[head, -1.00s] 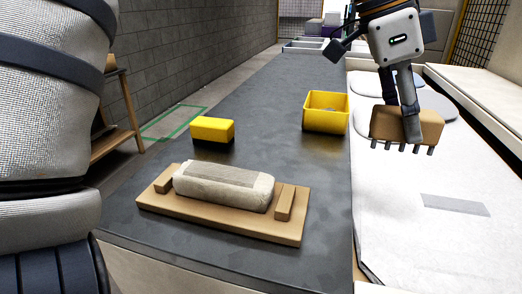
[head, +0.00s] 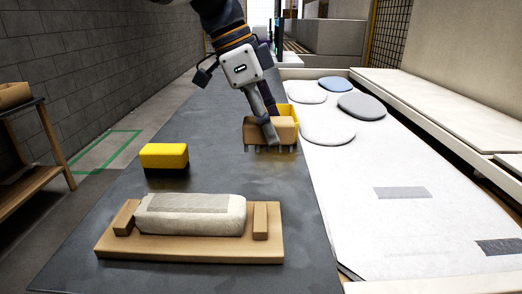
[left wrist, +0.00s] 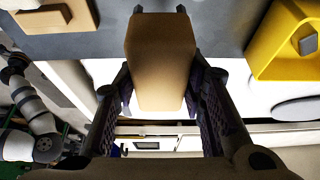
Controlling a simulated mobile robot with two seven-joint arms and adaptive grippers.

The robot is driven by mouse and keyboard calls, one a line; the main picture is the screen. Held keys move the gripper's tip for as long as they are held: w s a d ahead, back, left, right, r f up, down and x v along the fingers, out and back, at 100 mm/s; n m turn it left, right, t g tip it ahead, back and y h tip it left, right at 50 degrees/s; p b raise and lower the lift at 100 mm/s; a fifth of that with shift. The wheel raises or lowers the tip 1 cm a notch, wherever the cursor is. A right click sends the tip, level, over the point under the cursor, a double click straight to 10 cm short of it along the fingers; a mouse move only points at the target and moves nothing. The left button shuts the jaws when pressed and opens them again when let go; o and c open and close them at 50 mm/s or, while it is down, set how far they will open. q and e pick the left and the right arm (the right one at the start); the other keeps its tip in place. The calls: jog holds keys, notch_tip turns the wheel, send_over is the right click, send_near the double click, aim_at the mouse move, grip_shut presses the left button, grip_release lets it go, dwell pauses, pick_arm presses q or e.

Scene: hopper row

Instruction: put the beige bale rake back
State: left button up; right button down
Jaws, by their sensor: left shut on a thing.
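The beige bale rake (head: 285,130) is a block with a row of dark tines pointing down. My left gripper (head: 269,130) is shut on its block and holds it above the dark counter, tines clear of the surface as far as I can tell. In the head view the rake overlaps the yellow open bin (head: 289,110). In the left wrist view the rake block (left wrist: 160,55) sits between both fingers, and the bin (left wrist: 270,55) is apart from it to the right. My right gripper is not in view.
A wooden board (head: 190,250) bearing a pale fibrous bale (head: 190,222) lies at the counter's near end. A yellow-and-black block (head: 164,156) stands behind it. Flat round pads (head: 327,124) lie on the white surface at right. The counter right of the block is clear.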

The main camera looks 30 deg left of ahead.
pick_arm(q)
jog(key=shift+w+a+f, duration=0.3)
jog(key=shift+f, duration=0.2)
jog(key=shift+w+a+f, duration=0.25)
jog(key=shift+w+f, duration=0.05)
jog(key=shift+f, duration=0.2)
jog(key=f, duration=0.1)
jog(key=a+f, duration=0.1)
jog(key=f, duration=0.1)
jog(key=w+f, duration=0.1)
jog(key=shift+a+f, duration=0.15)
jog(key=shift+f, duration=0.25)
jog(key=shift+f, duration=0.2)
jog(key=o, duration=1.2)
